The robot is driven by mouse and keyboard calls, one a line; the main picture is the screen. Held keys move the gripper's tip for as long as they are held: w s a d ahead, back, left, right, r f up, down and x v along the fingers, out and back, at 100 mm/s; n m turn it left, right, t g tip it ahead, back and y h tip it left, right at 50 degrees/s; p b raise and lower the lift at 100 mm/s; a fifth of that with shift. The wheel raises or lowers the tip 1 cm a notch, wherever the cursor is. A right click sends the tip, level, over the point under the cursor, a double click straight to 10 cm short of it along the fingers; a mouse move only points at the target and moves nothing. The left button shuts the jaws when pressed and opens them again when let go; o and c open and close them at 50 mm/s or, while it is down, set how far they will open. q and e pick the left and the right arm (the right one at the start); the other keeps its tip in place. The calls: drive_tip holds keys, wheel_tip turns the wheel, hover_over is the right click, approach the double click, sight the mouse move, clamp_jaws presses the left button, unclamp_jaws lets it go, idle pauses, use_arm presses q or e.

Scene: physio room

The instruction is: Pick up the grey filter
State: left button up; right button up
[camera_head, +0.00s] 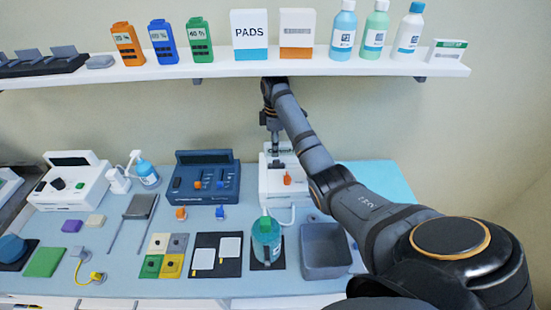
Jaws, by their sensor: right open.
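I cannot pick out the grey filter for certain. Some dark grey parts show at the top of the white machine (270,182) with an orange knob, right where my right gripper (279,149) is, and I cannot tell filter from fingers there. My right arm reaches from the lower right to the back of the bench, and its gripper points down, open, over that machine. The contact between them is too small to judge. My left gripper is not in view.
A wall shelf (215,69) with bottles and boxes runs above the bench. A blue machine (204,183) stands left of the white one. A green-blue bottle (266,243) and an empty-looking grey bin (325,254) stand in front. Coloured pads lie at left.

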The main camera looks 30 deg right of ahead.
sight(276, 160)
drive_tip(key=shift+f+p, duration=0.45)
drive_tip(key=shift+f, duration=0.65)
drive_tip(key=shift+d+f+p, duration=0.2)
drive_tip(key=shift+f+p, duration=0.6)
drive_tip(key=shift+f, duration=0.05)
wheel_tip(276, 160, down, 3)
drive_tip(key=shift+d+r+p, duration=0.1)
drive_tip(key=shift+p, duration=0.2)
drive_tip(key=shift+f, duration=0.4)
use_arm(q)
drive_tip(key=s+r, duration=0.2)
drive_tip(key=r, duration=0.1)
use_arm(e)
clamp_jaws()
